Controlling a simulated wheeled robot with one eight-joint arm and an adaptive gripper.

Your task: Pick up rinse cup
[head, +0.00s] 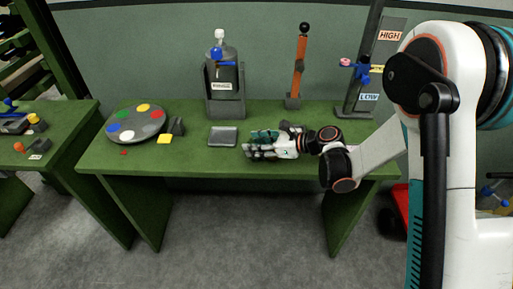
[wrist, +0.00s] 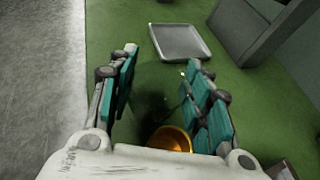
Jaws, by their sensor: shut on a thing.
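An amber cup (wrist: 171,139), which I take to be the rinse cup, shows at the bottom of the wrist view, low between my fingers and close to the palm. Only its round rim and part of its inside show; the palm covers the rest. My gripper (wrist: 158,75) has its two teal-padded fingers spread on either side, shut on the cup. In the head view my gripper (head: 250,147) is low over the right half of the green table, pointing left. The cup cannot be made out there behind the fingers.
A shallow grey tray (head: 223,137) lies just beyond my fingertips. A bottle in a grey stand (head: 226,100) and an orange post (head: 298,70) stand behind. The table's front edge is close.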

